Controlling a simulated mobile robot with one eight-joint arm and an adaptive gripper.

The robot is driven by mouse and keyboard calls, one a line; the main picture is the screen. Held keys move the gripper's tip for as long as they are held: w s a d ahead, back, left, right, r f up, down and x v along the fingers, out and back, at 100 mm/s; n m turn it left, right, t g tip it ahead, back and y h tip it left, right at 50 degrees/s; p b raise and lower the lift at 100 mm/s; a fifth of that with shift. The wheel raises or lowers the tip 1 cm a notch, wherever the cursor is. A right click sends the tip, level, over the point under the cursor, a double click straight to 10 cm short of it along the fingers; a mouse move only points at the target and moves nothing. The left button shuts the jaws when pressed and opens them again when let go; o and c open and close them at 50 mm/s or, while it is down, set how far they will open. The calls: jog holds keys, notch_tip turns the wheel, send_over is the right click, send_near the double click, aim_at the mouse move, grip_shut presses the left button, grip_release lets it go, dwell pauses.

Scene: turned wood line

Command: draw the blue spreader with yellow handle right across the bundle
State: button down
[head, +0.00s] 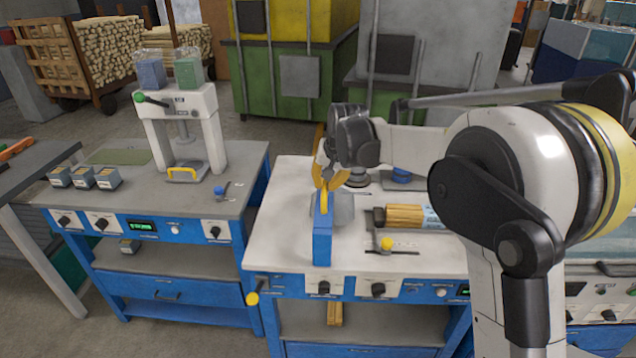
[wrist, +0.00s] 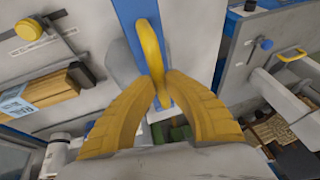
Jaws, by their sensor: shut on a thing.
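The blue spreader (head: 322,240) stands upright near the left front of the right-hand bench, its yellow handle (head: 324,202) on top. My gripper (head: 327,180) is shut on the yellow handle from above. In the wrist view the yellow fingers (wrist: 160,86) close around the handle (wrist: 151,48), with the blue body (wrist: 128,12) behind it. I cannot tell whether the spreader touches the bench. The bundle (head: 403,216) of wooden sticks, with a pale blue label, lies to the right, apart from the spreader. It also shows at left in the wrist view (wrist: 42,92).
A yellow-knobbed clamp (head: 386,244) stands in front of the bundle. A grey rounded piece (head: 343,208) sits close beside the spreader. The left bench (head: 230,165) carries a white press (head: 180,105) and several small boxes, with a gap between the benches.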

jog(key=s+d+p, duration=0.1)
jog(key=d+p, duration=0.4)
jog(key=d, duration=4.2)
jog(key=shift+s, duration=0.4)
jog(key=c, duration=1.4)
grip_release()
jog(key=shift+d+f, duration=0.15)
jog(key=shift+d, duration=0.1)
jog(key=shift+a+r, duration=0.1)
jog(key=shift+r, duration=0.1)
jog(key=v, duration=1.1)
jog(key=shift+s+r, duration=0.15)
jog(key=shift+r, duration=0.2)
